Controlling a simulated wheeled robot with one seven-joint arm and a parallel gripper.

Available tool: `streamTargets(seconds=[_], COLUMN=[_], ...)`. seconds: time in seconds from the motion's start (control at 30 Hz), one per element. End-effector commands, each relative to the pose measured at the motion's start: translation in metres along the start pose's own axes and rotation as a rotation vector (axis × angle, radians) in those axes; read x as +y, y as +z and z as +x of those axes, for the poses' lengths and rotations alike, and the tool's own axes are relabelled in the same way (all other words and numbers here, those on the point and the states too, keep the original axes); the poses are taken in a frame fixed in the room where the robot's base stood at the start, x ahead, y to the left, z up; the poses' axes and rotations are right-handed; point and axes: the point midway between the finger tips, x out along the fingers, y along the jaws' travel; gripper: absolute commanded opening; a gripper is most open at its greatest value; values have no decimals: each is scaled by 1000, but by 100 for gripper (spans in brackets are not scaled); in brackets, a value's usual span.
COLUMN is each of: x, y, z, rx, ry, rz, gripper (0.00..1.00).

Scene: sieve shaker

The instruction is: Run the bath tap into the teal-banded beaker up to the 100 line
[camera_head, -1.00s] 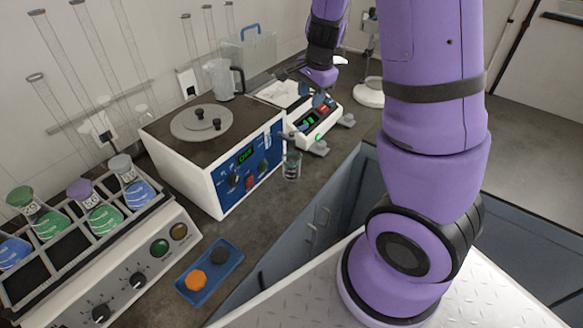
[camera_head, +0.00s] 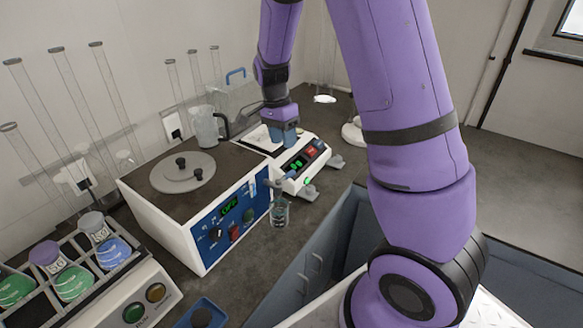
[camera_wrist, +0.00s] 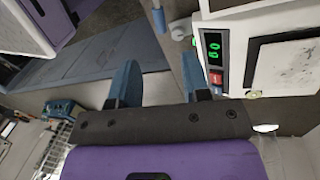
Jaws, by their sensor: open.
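The bath (camera_head: 203,215) is a white box with a dark top, a round grey lid and a blue control panel. Its small tap (camera_head: 273,183) sticks out at the right end of the panel. The glass beaker (camera_head: 280,213) stands upright on the bench in front of the tap; a teal band shows faintly, but its lines and water level are too small to read. My gripper (camera_head: 284,142) is behind and above the beaker, over the white balance-like device. In the wrist view its blue fingers (camera_wrist: 160,80) are apart with nothing between them.
The white device (camera_head: 300,165) with red and green displays stands behind the beaker and also shows in the wrist view (camera_wrist: 270,50). A clear jug (camera_head: 207,128) stands behind the bath. The bench right of the beaker is bare.

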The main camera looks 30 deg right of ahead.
Motion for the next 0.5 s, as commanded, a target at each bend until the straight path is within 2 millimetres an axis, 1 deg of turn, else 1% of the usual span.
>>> streamTargets(seconds=[0.3, 0.5], x=[1, 1], y=[-1, 0], z=[55, 83], rx=[-2, -2], ry=[3, 2], rz=[2, 1], gripper=[43, 43])
